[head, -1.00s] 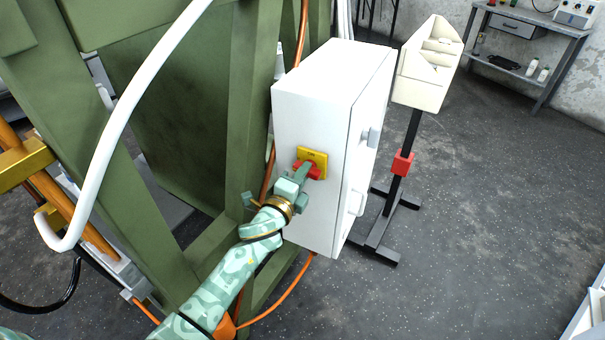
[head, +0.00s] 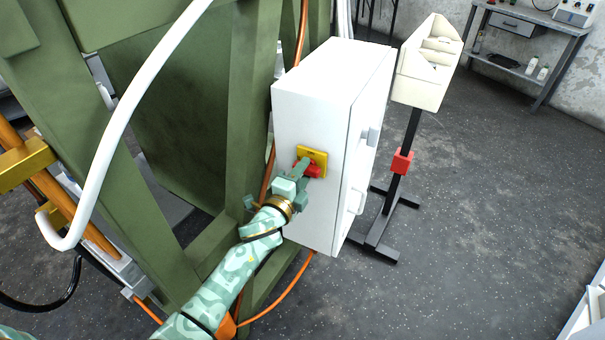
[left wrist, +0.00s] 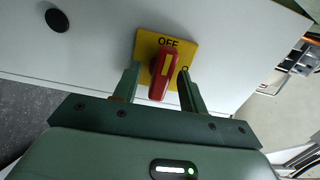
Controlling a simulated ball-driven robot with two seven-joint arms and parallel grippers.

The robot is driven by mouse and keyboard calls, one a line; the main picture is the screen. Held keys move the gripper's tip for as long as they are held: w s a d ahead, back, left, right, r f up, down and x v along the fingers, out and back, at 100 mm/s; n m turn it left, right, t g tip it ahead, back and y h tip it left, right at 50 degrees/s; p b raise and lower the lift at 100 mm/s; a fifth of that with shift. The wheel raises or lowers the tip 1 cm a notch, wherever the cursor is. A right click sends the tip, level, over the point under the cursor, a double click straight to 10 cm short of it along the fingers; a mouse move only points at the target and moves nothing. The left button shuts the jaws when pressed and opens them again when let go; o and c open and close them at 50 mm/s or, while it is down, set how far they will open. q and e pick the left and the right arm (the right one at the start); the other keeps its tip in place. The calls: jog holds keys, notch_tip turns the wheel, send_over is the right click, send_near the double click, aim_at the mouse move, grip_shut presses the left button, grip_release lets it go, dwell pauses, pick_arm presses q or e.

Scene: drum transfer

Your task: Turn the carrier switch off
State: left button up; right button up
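The carrier switch is a red rotary handle (left wrist: 162,76) on a yellow plate (left wrist: 148,46), mounted on the front of a white cabinet (head: 315,110). In the left wrist view, the handle's light stripe points up toward the word OFF, leaning slightly. A second, partly covered letter shows at the plate's right. My left gripper (left wrist: 160,80) is at the switch, with one finger on each side of the handle. A gap shows on both sides, so the fingers are open around it. In the head view, the gripper (head: 301,170) partly hides the handle. My right gripper is not in view.
A green steel frame (head: 245,130) stands close to the left of the cabinet. An orange cable (head: 290,292) runs below it. A cream box on a black stand (head: 425,75) is at right. A grey workbench (head: 520,45) is farther back. Open floor lies at right.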

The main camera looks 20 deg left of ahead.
pick_arm(q)
jog(key=s+a+p, duration=0.2)
jog(key=s, duration=1.4)
jog(key=shift+a, duration=0.1)
